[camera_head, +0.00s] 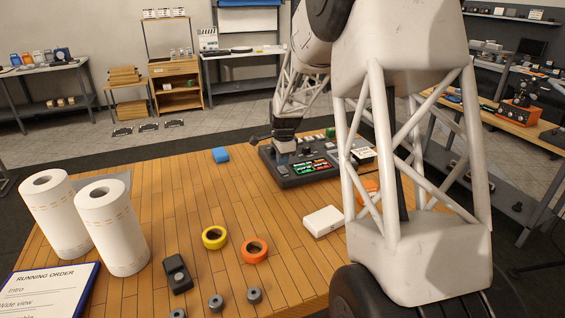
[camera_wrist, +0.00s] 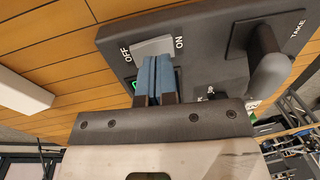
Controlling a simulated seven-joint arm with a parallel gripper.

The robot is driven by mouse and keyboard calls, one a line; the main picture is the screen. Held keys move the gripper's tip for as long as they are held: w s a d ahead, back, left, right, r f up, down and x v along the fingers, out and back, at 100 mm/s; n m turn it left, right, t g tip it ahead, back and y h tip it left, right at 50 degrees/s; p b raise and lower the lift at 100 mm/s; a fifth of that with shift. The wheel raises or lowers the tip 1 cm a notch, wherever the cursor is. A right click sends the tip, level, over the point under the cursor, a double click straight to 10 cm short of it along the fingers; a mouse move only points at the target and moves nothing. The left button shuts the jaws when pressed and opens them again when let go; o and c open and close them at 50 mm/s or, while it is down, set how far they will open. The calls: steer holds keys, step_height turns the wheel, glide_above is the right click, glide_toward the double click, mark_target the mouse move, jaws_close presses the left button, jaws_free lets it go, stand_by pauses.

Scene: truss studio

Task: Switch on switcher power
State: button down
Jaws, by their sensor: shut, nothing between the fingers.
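The switcher is a dark grey console (camera_head: 325,172) at the far side of the wooden table, with lit red and green buttons (camera_head: 313,167). In the wrist view its panel (camera_wrist: 205,50) shows a light grey power switch (camera_wrist: 152,46) between the words OFF on the left and ON on the right. My gripper (camera_wrist: 154,60) is shut and empty, its two blue fingers side by side. In the head view my gripper (camera_head: 283,150) is over the console's left end.
A TAKE lever (camera_wrist: 266,45) with a thick handle stands right of my fingers.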

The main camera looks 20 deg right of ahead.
mark_target(281, 167)
step_height(281, 167, up, 13)
steer(key=w, duration=0.1)
steer(key=shift+w, duration=0.25)
steer(key=shift+f, duration=0.1)
stand_by(0.4)
steer(key=s+a+r+n, duration=0.3)
steer(key=s+a+n, duration=0.15)
steer(key=s, duration=0.75)
steer(key=s+a+r+n, duration=0.35)
steer(key=s+a, duration=0.25)
steer(key=s, duration=0.6)
steer(key=s+a+f+n, duration=0.2)
steer(key=s+n, duration=0.1)
steer(key=s, duration=0.6)
steer(key=s+a+f+n, duration=0.1)
steer(key=s+f+n, duration=0.1)
steer(key=s, duration=0.7)
steer(key=s+a+f+n+t, duration=0.1)
steer(key=s+n, duration=0.3)
steer(key=s, duration=0.4)
steer(key=shift+s+a+f+n, duration=0.4)
steer(key=shift+a+f, duration=0.4)
steer(key=shift+a, duration=0.05)
steer(key=shift+w, duration=0.1)
